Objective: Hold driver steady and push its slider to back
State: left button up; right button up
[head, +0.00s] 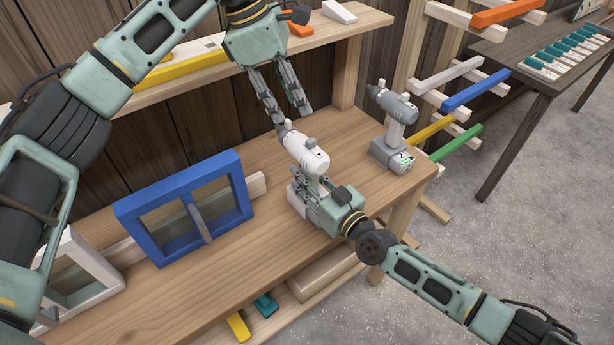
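A pale grey and white driver (306,151) stands upright on the workbench, with its base on the wood. My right gripper (308,186) comes in from the lower right, with its fingers closed around the driver's handle, which they partly hide. A small pale knob (311,142) sits on top of the driver's body; I cannot tell for sure whether it is the slider. My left gripper (291,115) points down from above, its two fingers apart and empty. Its tips are just above and behind the driver's dark front end; I cannot tell whether they touch it.
A second grey driver (395,106) with a green-labelled base stands at the bench's right end. A blue frame (187,207) and a white frame (82,272) stand on the left of the workbench (240,275). A shelf (200,72) runs behind. A rack with coloured bars (476,90) stands right.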

grip_shut()
